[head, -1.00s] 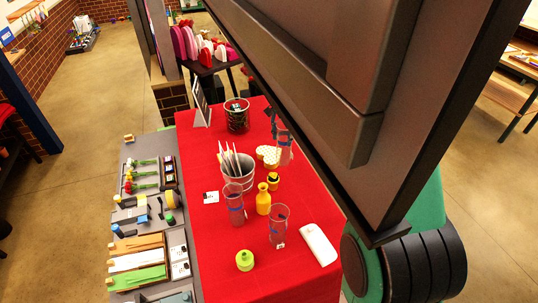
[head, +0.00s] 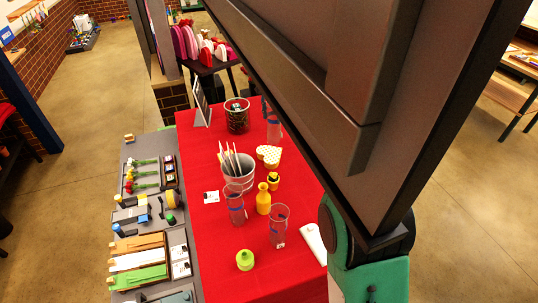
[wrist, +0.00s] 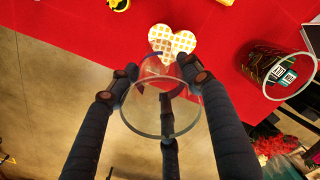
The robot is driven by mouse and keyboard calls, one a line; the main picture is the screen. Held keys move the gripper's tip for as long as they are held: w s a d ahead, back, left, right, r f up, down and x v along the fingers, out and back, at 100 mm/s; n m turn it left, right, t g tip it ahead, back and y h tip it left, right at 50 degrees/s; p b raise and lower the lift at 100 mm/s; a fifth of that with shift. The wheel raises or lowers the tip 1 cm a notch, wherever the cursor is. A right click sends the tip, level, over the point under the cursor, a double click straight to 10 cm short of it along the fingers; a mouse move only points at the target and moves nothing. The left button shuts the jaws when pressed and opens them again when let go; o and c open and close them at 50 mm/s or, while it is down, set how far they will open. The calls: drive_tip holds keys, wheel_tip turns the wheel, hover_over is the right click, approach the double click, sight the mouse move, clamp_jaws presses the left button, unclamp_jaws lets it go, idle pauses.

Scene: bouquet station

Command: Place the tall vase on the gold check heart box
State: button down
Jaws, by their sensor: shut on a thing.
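A clear glass vase (wrist: 160,118) is held by my gripper (wrist: 160,74), whose dark fingers close around it in the wrist view. The vase (head: 274,130) also shows in the head view, behind the heart box and partly cut off by my arm. The gold check heart box (wrist: 173,42) lies on the red table, just beyond the vase in the wrist view. In the head view the heart box (head: 270,156) is right of the metal bucket. The vase is apart from the box; its exact height is hard to tell.
Near the box are a metal bucket (head: 239,178), a small yellow pot (head: 273,182) and a yellow bottle (head: 264,200). Two glass vases (head: 236,208) (head: 279,228) stand nearer.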

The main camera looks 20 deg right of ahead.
sight(274, 131)
idle(0.4)
drive_tip(key=shift+w+f, duration=0.1)
drive_tip(key=shift+f, duration=2.35)
drive_tip(key=shift+f+p, duration=0.3)
drive_tip(key=shift+f, duration=2.3)
drive_tip(key=c, duration=0.8)
unclamp_jaws()
